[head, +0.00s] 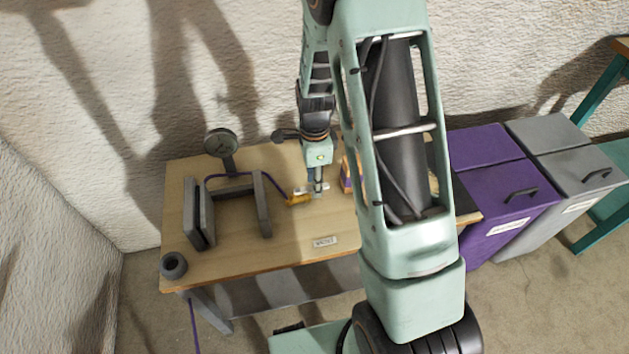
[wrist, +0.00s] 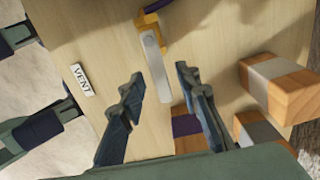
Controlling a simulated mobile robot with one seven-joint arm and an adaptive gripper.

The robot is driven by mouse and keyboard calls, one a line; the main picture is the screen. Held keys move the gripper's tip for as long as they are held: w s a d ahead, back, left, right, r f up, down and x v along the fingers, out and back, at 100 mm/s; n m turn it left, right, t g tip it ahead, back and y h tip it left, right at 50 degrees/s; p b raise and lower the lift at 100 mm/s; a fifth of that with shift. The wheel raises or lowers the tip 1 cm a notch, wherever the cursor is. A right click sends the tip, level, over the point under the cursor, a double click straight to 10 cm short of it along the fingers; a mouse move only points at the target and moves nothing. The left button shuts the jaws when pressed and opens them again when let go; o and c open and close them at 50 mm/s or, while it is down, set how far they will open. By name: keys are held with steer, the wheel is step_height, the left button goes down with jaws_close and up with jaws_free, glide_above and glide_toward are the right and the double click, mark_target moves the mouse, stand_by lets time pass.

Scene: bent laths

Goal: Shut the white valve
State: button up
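The white valve lever (wrist: 157,68) sits at a brass-yellow fitting (wrist: 150,22) on the wooden table in the wrist view. The yellow fitting also shows in the head view (head: 299,198), at the end of a purple hose. My gripper (wrist: 160,80) is open, its two dark fingers apart. In the wrist picture the lever's free end lies between the fingertips; I see no contact, and the height gap is hard to judge. In the head view my gripper (head: 318,190) points down just right of the fitting.
Wooden blocks with grey bands (wrist: 281,82) stand close right of my fingers, with a purple-banded one nearby. A "VENT" label (wrist: 82,80) lies left. A gauge (head: 221,143) and grey frame (head: 263,204) stand on the table's left. A purple bin (head: 492,190) stands at right.

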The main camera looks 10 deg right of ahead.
jaws_close()
